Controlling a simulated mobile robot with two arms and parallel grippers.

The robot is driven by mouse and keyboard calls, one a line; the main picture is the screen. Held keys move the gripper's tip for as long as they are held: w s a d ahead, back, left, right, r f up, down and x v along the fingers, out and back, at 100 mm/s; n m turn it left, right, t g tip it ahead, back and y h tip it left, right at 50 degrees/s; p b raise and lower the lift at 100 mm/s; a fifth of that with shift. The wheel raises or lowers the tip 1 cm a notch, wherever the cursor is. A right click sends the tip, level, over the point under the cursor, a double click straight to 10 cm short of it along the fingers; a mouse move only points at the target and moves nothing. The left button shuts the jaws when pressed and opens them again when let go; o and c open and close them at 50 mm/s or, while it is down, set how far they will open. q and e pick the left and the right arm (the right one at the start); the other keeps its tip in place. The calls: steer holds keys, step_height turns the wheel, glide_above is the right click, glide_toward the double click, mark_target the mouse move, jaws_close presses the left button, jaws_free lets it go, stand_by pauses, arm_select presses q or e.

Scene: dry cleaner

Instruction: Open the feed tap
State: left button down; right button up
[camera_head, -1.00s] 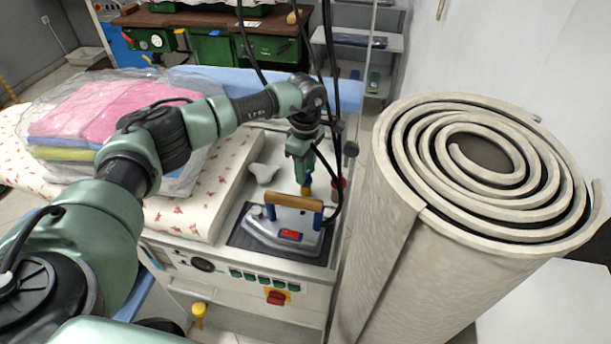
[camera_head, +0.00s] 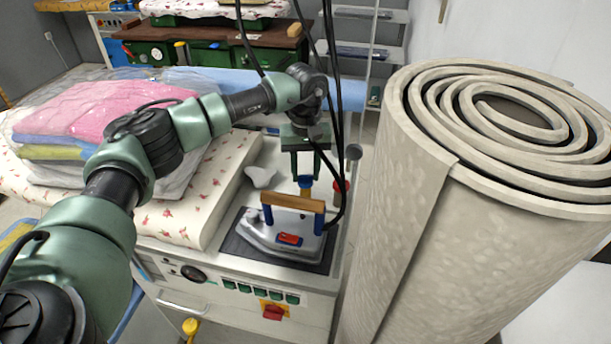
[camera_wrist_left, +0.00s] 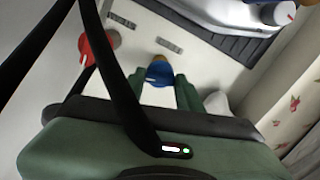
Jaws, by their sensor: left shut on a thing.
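A tap with a blue knob (camera_head: 305,183) stands on the pale top of the ironing unit, behind the iron. It also shows in the left wrist view (camera_wrist_left: 160,72). My left gripper (camera_head: 305,174) comes down on it from above, its two fingers shut on the sides of the blue knob. A second tap with a red knob (camera_head: 340,188) stands just to the right, clear of the fingers; the wrist view shows it too (camera_wrist_left: 97,48). Small plates lie beside both taps, too small to read. My right gripper is in neither view.
The iron (camera_head: 283,232) with its wooden handle rests on a dark pad in front of the taps. Black hoses (camera_head: 333,60) hang close to my gripper. A big rolled carpet (camera_head: 410,220) stands right. Bagged folded laundry (camera_head: 100,115) lies left.

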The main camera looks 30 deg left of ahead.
mark_target(306, 175)
arm_select(q)
steer(key=shift+r+m+b, duration=0.1)
steer(key=shift+m+b, duration=0.4)
steer(key=shift+m, duration=1.1)
steer(key=c, duration=0.9)
jaws_free()
steer(key=shift+c, duration=0.2)
step_height(306, 175, up, 7)
steer(key=shift+f+b, duration=0.1)
steer(key=shift+b, duration=0.4)
steer(key=shift+r, duration=0.5)
